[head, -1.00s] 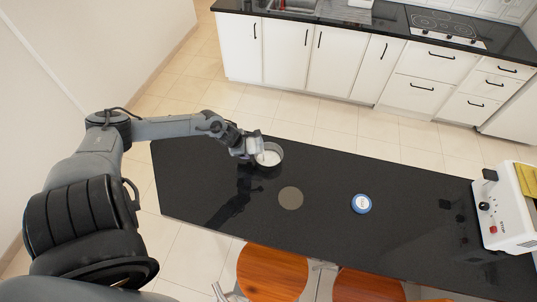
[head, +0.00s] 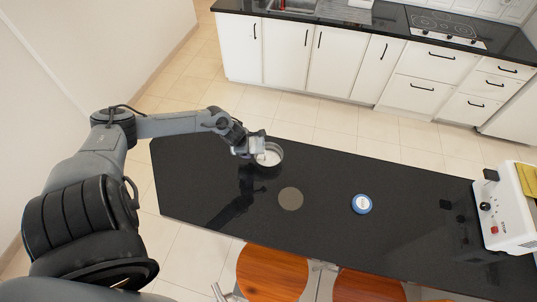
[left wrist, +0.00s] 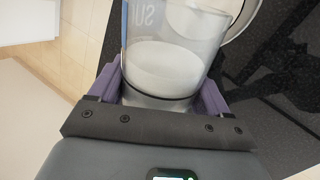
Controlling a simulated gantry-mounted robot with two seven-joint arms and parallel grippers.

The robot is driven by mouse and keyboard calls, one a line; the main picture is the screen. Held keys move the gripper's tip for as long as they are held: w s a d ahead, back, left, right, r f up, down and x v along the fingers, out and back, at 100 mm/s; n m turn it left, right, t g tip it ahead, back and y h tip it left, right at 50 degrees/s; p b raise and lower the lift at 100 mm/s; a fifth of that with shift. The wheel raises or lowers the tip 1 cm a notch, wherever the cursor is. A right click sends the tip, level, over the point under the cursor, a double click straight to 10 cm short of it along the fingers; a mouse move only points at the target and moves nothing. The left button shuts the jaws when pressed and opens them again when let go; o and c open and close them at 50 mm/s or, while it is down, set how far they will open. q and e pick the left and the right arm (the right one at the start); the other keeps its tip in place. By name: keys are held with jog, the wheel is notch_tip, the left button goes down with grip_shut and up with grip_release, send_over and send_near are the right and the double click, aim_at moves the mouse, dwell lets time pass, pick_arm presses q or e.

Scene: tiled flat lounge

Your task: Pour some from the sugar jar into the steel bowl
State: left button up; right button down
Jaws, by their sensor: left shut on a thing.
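The sugar jar (left wrist: 165,62) is clear, with lettering on its side and white sugar inside. My left gripper (head: 246,148) is shut on it; its purple fingers flank the jar in the left wrist view (left wrist: 161,92). In the head view the jar (head: 257,143) is held tilted at the left rim of the steel bowl (head: 279,164). White material shows inside the bowl. The bowl's rim also shows beside the jar's mouth in the left wrist view (left wrist: 243,22). My right gripper is not in view.
The bowl stands near the far edge of a black counter (head: 320,220). A round brownish disc (head: 291,198) and a blue-and-white lid (head: 361,204) lie to its right. A white appliance (head: 510,208) stands at the right end. Wooden stools (head: 272,272) stand at the near side.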

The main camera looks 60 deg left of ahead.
pick_arm(q)
jog(key=shift+w+r, duration=0.1)
jog(key=shift+r, duration=0.15)
dwell(0.5)
jog(key=shift+w+r+g+y, duration=0.1)
jog(key=shift+r+g+y, duration=0.1)
jog(key=shift+g+y, duration=0.25)
dwell(0.5)
jog(key=shift+r, duration=0.1)
dwell(0.4)
jog(key=shift+s+f+t+h, duration=0.35)
jog(key=shift+f, duration=0.15)
jog(key=shift+s+a+f+t+h+p, duration=0.3)
jog(key=shift+s+t+p, duration=0.05)
jog(key=shift+t+p, duration=0.15)
jog(key=shift+w, duration=0.15)
jog(key=shift+f, duration=0.1)
